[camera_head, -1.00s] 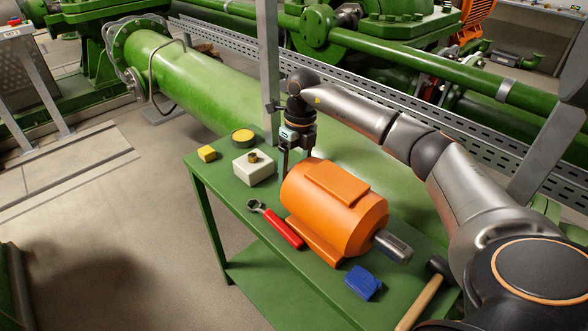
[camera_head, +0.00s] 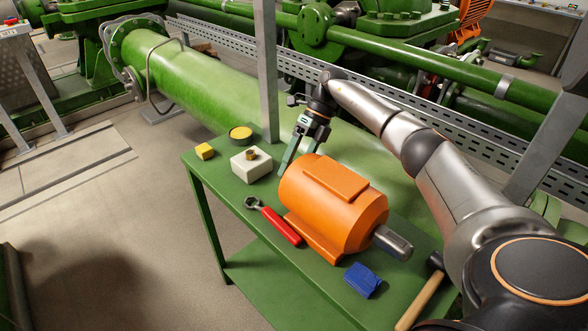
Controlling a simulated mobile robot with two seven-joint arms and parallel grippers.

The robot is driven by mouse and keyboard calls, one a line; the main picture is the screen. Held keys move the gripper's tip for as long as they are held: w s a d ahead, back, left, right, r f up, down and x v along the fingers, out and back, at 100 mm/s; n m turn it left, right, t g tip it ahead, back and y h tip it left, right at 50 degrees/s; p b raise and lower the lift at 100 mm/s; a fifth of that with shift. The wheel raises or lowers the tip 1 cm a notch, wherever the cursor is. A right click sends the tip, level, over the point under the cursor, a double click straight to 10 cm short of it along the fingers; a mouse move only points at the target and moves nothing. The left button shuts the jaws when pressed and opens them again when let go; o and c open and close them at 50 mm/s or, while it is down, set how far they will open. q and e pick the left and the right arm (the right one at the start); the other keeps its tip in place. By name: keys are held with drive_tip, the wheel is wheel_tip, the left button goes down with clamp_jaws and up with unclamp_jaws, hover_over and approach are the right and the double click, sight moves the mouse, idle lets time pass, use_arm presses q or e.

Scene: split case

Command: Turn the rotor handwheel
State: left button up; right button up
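An orange motor-like housing (camera_head: 333,207) lies on the green table (camera_head: 222,188), with a grey metal shaft end (camera_head: 392,243) at its near right end. I cannot make out a handwheel; the far left end of the housing faces away from me. My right gripper (camera_head: 299,162) comes in from the right over the housing. Its two fingers point down and left, spread apart, at the far end of the housing. Nothing shows between them, and I cannot tell whether they touch the housing. My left gripper is not in view.
A red-handled wrench (camera_head: 276,222), a blue block (camera_head: 362,280) and a hammer (camera_head: 420,301) lie around the housing. A white block with a brass knob (camera_head: 251,165), a yellow block (camera_head: 204,151) and a black-and-yellow round tin (camera_head: 240,133) stand farther left. A grey post (camera_head: 267,75) rises behind.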

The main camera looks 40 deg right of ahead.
drive_tip(key=shift+d+f+y+b, duration=0.1)
drive_tip(key=shift+f+y+b, duration=0.05)
drive_tip(key=shift+y+b, duration=0.65)
drive_tip(key=shift+b, duration=0.05)
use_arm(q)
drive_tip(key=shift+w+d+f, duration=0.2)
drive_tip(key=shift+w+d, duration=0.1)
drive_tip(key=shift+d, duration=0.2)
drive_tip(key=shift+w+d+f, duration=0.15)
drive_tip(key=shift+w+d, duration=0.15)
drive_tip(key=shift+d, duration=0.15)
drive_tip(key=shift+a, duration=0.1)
use_arm(e)
drive_tip(key=o, duration=1.2)
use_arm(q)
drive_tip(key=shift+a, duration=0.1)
use_arm(e)
drive_tip(key=shift+o, duration=0.2)
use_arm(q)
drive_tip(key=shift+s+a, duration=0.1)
